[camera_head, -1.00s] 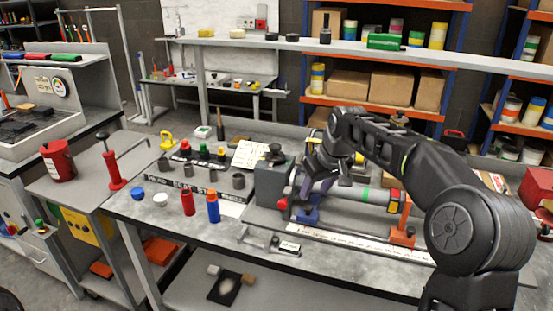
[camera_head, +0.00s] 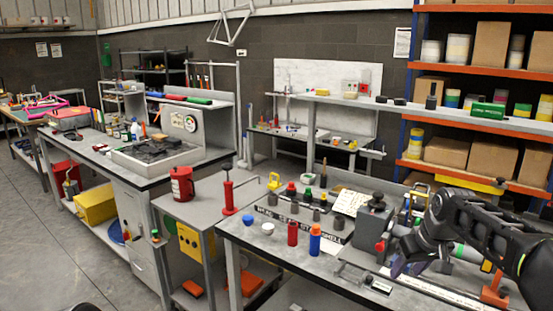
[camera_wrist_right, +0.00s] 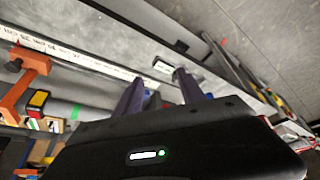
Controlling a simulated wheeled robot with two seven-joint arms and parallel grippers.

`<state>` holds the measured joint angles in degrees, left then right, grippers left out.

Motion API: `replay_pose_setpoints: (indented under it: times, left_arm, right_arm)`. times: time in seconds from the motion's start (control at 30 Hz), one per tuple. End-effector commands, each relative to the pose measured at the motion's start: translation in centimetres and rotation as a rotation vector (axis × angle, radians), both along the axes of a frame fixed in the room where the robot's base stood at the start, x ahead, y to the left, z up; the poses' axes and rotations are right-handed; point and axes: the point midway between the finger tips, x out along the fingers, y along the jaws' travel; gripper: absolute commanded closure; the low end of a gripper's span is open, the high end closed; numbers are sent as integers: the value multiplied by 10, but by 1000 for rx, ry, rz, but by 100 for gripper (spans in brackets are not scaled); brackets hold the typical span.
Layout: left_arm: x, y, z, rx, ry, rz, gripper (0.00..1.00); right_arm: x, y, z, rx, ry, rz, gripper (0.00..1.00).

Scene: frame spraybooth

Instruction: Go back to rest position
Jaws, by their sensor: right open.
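My right gripper (camera_head: 402,264) is over the right-hand workbench (camera_head: 268,248), beside the grey machine block (camera_head: 371,222) and the long tube fixture there. Its arm comes in from the right edge. In the right wrist view the two purple-grey fingers of the gripper (camera_wrist_right: 160,90) stand apart with nothing seen held between them. The lower part of the picture is filled by the gripper's dark body. My left gripper is not in view.
Near the right gripper stand an orange bracket (camera_head: 494,290) and a blue bottle (camera_head: 314,240) with a red bottle (camera_head: 292,233). A red pump (camera_head: 228,192) stands on the cart at centre. Grey floor (camera_head: 60,240) is open at left.

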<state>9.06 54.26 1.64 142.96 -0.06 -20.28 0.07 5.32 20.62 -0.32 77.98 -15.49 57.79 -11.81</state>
Motion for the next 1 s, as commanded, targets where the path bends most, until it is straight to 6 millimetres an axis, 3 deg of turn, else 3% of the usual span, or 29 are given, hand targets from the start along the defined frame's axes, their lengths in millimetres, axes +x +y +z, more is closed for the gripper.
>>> replay_pose_setpoints:
  times: [0.27, 0.47, 0.63, 0.77, 0.87, 1.0]
  left_arm:
    - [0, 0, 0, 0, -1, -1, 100]
    - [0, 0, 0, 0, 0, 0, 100]
    - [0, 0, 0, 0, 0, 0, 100]
    - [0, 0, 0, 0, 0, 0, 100]
    - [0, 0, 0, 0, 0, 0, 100]
    - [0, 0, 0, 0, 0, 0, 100]
  right_arm:
    - [29, 6, 3, 30, -134, -41, 53]
    - [42, 31, -28, 83, -198, -55, 53]
    - [41, 64, -83, 145, -213, -71, 53]
    - [26, 94, -139, 200, -198, -89, 53]
    - [-3, 124, -197, 250, -159, -111, 53]
    - [-69, 166, -278, 312, -75, -155, 53]
